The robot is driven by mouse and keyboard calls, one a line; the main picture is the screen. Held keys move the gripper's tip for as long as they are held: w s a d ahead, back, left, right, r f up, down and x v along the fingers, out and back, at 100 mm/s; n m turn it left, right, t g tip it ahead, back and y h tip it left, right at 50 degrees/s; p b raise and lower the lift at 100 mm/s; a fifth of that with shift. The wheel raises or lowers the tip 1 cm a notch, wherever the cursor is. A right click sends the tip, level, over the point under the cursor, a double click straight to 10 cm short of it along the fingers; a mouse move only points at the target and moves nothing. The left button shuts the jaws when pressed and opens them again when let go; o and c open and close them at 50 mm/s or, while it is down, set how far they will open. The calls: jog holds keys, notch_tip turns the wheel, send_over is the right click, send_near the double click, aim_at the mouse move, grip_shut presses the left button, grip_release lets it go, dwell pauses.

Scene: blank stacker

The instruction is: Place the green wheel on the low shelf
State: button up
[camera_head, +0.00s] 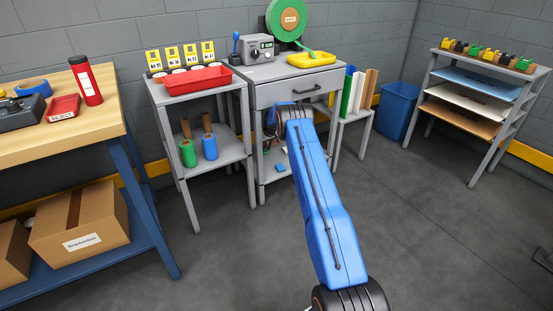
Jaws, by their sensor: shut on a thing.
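A large green wheel (287,18) with an orange-brown labelled centre stands upright on a dark stand at the back of the grey cabinet top. My blue arm reaches across the cabinet's front, and its wrist end is just below the drawer. My gripper (271,124) is mostly hidden beside and behind the wrist, in front of the cabinet's open lower part. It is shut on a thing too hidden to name. The cabinet's low shelf (277,172) shows partly behind my arm, with a small blue item on it. The grey side stand also has a low shelf (225,148).
Green and blue rolls (209,146) stand on the side stand's low shelf, and a red tray (197,79) is on top. A yellow tray (312,59) sits on the cabinet. A blue bin (398,110) and a rack stand right.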

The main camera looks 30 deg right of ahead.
notch_tip(320, 180, down, 10)
jog(key=shift+r, duration=0.25)
jog(key=shift+f, duration=0.1)
jog(key=o, duration=1.2)
jog(key=v, duration=1.2)
